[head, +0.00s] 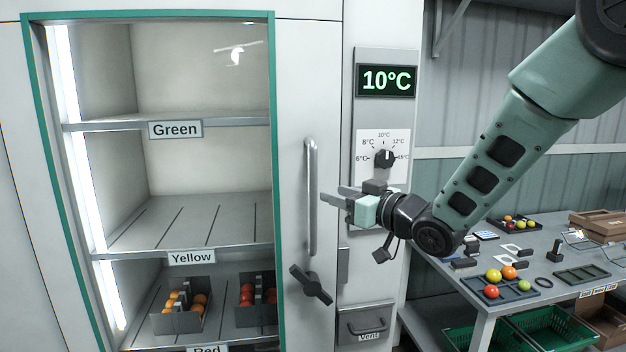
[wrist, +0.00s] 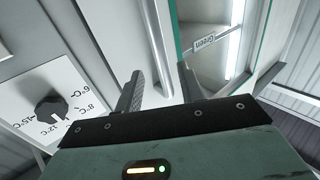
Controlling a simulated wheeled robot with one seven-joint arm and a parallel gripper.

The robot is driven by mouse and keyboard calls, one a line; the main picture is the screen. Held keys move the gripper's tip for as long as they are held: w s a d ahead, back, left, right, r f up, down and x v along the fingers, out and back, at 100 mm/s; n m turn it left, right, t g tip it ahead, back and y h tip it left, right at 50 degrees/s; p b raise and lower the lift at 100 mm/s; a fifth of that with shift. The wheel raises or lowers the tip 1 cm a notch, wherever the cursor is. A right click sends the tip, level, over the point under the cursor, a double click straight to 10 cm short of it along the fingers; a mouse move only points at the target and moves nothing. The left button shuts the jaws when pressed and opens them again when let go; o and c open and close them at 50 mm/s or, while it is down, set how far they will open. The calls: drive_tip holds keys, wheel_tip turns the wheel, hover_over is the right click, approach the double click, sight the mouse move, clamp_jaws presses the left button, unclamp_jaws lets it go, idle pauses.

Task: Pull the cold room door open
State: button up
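The cold room door (head: 293,100) is white with a teal-framed window and looks shut, flush with the wall. Its upright grey bar handle (head: 311,195) is on the door's right side; in the wrist view the handle (wrist: 156,45) lies ahead, in line with the gap between the fingers. A dark turning lever (head: 311,284) sits below the handle, tilted. My gripper (head: 334,194) is open and empty, just right of the handle, and its fingers (wrist: 160,88) also show in the wrist view. I see no contact with the handle.
A temperature display (head: 387,81) and a dial (head: 384,158) are on the panel behind my gripper. A vent box (head: 365,323) is below. Shelves with crates (head: 180,318) show through the window. A grey table (head: 540,240) with tomatoes and trays stands at right.

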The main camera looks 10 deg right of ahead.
sight(316, 188)
drive_tip(key=p+x, duration=0.2)
drive_tip(key=x, duration=0.6)
drive_tip(key=shift+a+p, duration=0.1)
drive_tip(key=shift+p, duration=0.3)
clamp_jaws()
